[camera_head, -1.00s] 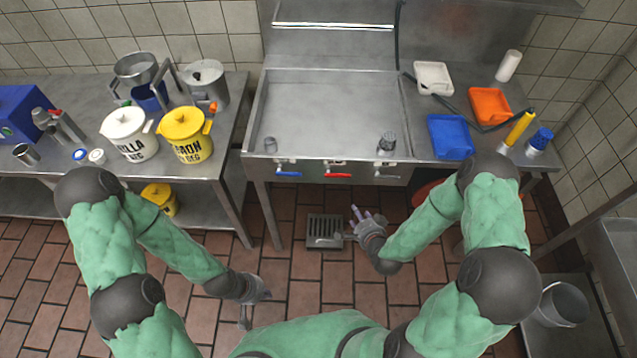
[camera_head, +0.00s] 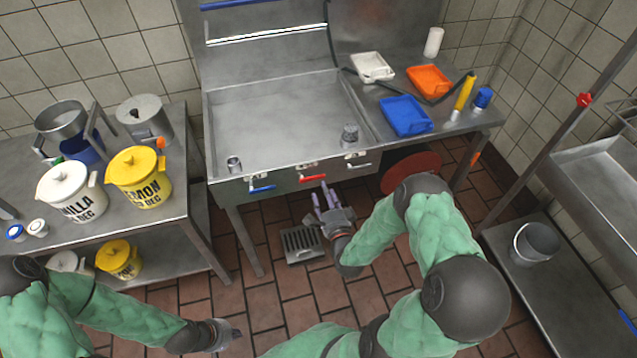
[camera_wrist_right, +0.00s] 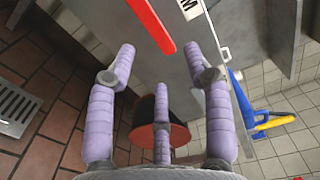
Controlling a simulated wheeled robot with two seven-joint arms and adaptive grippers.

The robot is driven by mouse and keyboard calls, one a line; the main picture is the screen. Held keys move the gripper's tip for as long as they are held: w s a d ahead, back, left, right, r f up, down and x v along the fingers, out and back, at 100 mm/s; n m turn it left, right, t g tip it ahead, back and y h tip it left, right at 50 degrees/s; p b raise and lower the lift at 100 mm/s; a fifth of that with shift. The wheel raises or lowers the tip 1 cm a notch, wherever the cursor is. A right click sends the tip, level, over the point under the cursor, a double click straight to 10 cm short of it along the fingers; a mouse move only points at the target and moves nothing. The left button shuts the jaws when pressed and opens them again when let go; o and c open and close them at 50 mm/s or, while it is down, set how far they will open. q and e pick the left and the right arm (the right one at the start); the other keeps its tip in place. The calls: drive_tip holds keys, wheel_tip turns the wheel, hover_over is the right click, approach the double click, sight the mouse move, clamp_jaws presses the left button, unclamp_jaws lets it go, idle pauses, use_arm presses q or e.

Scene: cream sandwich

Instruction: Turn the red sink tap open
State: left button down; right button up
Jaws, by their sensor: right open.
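The red tap handle (camera_head: 312,178) is on the front panel of the steel sink (camera_head: 280,105), between a blue handle and a pale handle. In the right wrist view the red handle (camera_wrist_right: 150,25) is a long red bar at the top, ahead of the fingers. My right gripper (camera_head: 325,198) is just below the red handle, fingers pointing up at the panel. It is open with nothing between its fingers, and I see no clear contact with the handle. My left gripper (camera_head: 224,335) hangs low at the left, away from the sink; its fingers are too small to read.
The blue tap handle (camera_head: 262,188) and the pale handle (camera_head: 357,165) flank the red one closely. A red round thing (camera_head: 410,172) is under the counter at the right. A floor drain (camera_head: 301,244) lies below the sink. Pots stand on the left table (camera_head: 130,230).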

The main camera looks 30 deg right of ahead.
sight(312, 177)
drive_tip(key=b+x, duration=0.1)
drive_tip(key=x, duration=0.4)
drive_tip(key=shift+w, duration=0.4)
drive_tip(key=shift+d, duration=0.1)
clamp_jaws()
